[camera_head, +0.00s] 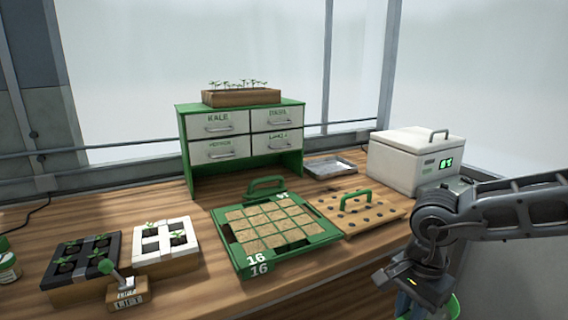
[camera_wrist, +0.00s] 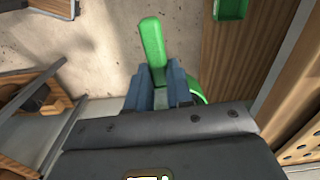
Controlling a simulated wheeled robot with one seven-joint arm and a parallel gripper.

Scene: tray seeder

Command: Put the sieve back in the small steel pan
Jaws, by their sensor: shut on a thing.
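The small steel pan (camera_head: 331,167) lies flat on the bench, behind the perforated wooden board and left of the white box; its floor shows no sieve. My gripper (camera_head: 408,300) is low at the bottom right, in front of the bench edge. In the wrist view my gripper (camera_wrist: 162,82) is shut on the green handle of the sieve (camera_wrist: 152,48). A curved green part shows beside the right finger. Green also shows below the gripper in the head view (camera_head: 452,308); the sieve's mesh is hidden.
A green seed tray (camera_head: 232,262) with several brown cells sits mid-bench. The wooden board (camera_head: 387,213) with a green handle is right of it. The white box (camera_head: 400,160) stands at the back right. The drawer cabinet (camera_head: 243,140) is behind the tray. Seedling blocks stand left.

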